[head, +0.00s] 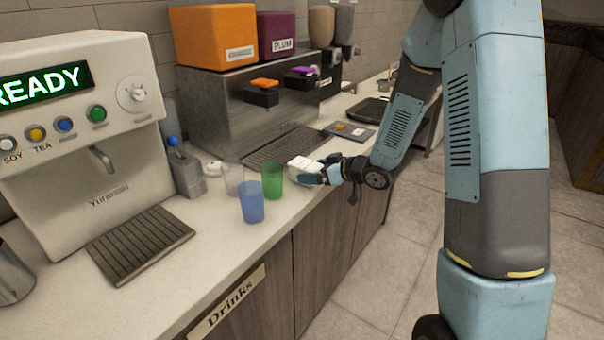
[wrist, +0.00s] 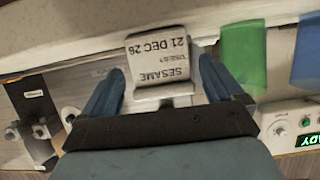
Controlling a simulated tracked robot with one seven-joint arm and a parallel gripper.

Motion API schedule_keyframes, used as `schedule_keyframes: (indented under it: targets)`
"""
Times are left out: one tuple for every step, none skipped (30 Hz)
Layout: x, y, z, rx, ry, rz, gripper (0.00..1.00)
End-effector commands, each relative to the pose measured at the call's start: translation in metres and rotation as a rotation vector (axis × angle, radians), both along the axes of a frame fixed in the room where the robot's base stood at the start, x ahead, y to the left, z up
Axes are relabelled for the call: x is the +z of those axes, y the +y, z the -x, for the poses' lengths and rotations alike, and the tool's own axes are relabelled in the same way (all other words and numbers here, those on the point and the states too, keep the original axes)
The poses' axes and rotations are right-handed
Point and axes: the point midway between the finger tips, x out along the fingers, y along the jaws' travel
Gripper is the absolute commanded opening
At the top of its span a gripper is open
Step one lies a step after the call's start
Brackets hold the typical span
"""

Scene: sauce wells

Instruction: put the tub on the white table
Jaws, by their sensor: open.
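A small white tub (head: 303,163) stands on the pale counter, near its front edge and behind the green cup. In the wrist view the tub (wrist: 158,48) has a label reading "SESAME" and "21 DEC 26", upside down. My gripper (head: 313,174) is low at the counter's edge, right at the tub. In the wrist view its two blue fingers (wrist: 161,68) are open, one on each side of the tub. Small gaps seem to show between fingers and tub; contact is hard to tell. I cannot make out a separate white table.
A green cup (head: 272,181), a blue cup (head: 251,202) and a clear cup (head: 233,178) stand close to the tub. The pale counter (head: 226,239) also holds a drinks machine (head: 92,150) and a steel dispenser (head: 215,112). Tiled floor (head: 400,240) lies to the right.

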Motion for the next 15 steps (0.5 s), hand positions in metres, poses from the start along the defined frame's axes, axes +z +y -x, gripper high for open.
schedule_keyframes:
  targets:
    - [-0.003, 0.006, -0.003, 0.003, 0.0, 0.0, 0.94]
    - [-0.004, 0.01, -0.005, 0.003, 0.0, 0.0, 0.94]
    - [-0.005, 0.014, -0.008, 0.003, 0.0, 0.0, 0.94]
    - [-0.007, 0.017, -0.01, 0.003, 0.0, 0.0, 0.94]
    - [-0.009, 0.02, -0.012, 0.003, 0.0, 0.0, 0.94]
    - [-0.011, 0.024, -0.016, 0.002, 0.0, 0.0, 0.94]
    - [-0.012, 0.026, -0.018, 0.001, -0.001, 0.0, 0.94]
    - [-0.012, 0.027, -0.019, 0.002, -0.002, 0.0, 0.94]
    - [-0.013, 0.029, -0.02, 0.002, -0.002, 0.0, 0.94]
    - [-0.014, 0.03, -0.021, 0.001, 0.0, 0.0, 0.94]
    - [-0.014, 0.03, -0.021, 0.0, -0.001, 0.001, 0.94]
    - [-0.014, 0.03, -0.021, 0.0, -0.001, 0.001, 0.94]
    - [-0.014, 0.03, -0.021, 0.0, -0.001, 0.001, 0.94]
    - [-0.014, 0.029, -0.021, 0.0, -0.001, 0.001, 0.94]
    - [-0.014, 0.029, -0.021, -0.001, -0.001, 0.001, 0.94]
